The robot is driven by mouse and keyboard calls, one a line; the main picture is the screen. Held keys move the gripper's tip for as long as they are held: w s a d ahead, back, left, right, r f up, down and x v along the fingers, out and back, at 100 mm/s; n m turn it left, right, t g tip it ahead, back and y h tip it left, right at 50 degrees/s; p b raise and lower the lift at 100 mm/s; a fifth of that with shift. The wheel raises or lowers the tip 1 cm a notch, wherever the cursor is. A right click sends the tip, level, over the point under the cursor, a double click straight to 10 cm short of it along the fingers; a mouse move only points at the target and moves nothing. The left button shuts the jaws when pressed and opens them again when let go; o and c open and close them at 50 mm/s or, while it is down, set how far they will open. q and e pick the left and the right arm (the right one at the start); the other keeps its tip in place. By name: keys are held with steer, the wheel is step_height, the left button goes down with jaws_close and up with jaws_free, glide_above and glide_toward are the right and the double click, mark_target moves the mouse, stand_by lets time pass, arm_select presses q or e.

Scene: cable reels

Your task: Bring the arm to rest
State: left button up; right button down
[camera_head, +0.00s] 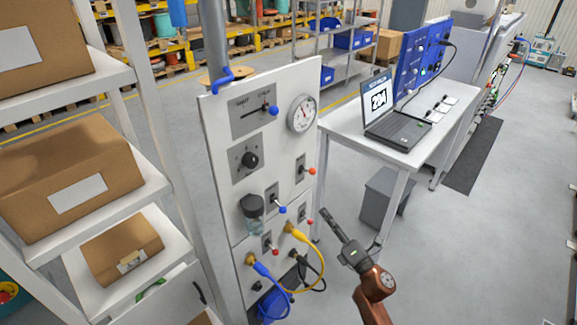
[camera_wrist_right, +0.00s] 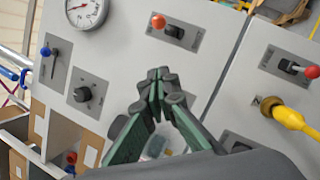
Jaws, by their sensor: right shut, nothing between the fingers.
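My right gripper (camera_head: 328,214) is in front of the lower right part of the white control panel (camera_head: 262,95), at the end of my copper-coloured arm. In the right wrist view its two dark green and grey fingers (camera_wrist_right: 160,78) meet at the tips with nothing between them. The fingertips appear apart from the panel, over its lower middle in that view. An orange-red knobbed switch (camera_wrist_right: 158,22) is just above the fingertips in the wrist view. My left gripper and arm are not in view.
The panel carries a gauge (camera_head: 302,113), levers, a dial (camera_head: 249,159), and yellow (camera_head: 318,268) and blue (camera_head: 268,272) plugged cables. A white table (camera_head: 345,128) with a laptop (camera_head: 397,127) stands right of it. Shelves with cardboard boxes (camera_head: 72,178) fill the left. Open floor (camera_head: 480,240) lies at right.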

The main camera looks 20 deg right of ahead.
steer(key=shift+f, duration=0.1)
